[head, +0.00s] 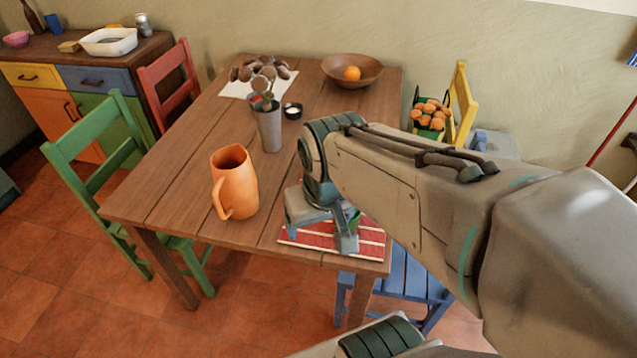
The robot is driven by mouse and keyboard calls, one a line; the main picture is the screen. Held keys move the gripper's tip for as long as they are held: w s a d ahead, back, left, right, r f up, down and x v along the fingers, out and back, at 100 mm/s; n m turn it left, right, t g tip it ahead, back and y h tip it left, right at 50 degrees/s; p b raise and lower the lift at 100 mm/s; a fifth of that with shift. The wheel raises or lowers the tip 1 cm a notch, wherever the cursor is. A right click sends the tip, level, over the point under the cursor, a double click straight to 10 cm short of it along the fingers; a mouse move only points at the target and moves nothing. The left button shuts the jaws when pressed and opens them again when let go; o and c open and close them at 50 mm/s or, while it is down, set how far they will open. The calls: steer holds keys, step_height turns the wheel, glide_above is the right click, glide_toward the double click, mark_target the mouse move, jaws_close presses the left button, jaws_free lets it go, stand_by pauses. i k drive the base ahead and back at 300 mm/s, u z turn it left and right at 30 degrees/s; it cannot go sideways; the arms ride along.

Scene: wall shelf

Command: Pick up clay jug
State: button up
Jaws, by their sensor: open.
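The clay jug (236,184) is orange and stands upright on the wooden table (185,150), near its front edge. Its handle is on the left, facing the front. My gripper (345,240) is to the right of the jug, low over a red striped mat (300,238). It is open and apart from the jug. The arm link hides part of the gripper and the right side of the table.
A wooden bowl (340,68) with an orange is at the back. Green (88,120), red (165,70), yellow (461,100) and blue (405,280) chairs surround the table.

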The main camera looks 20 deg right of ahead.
mark_target(236, 186)
steer(key=u, duration=2.25)
steer(key=i, duration=1.5)
steer(key=z, duration=3.9)
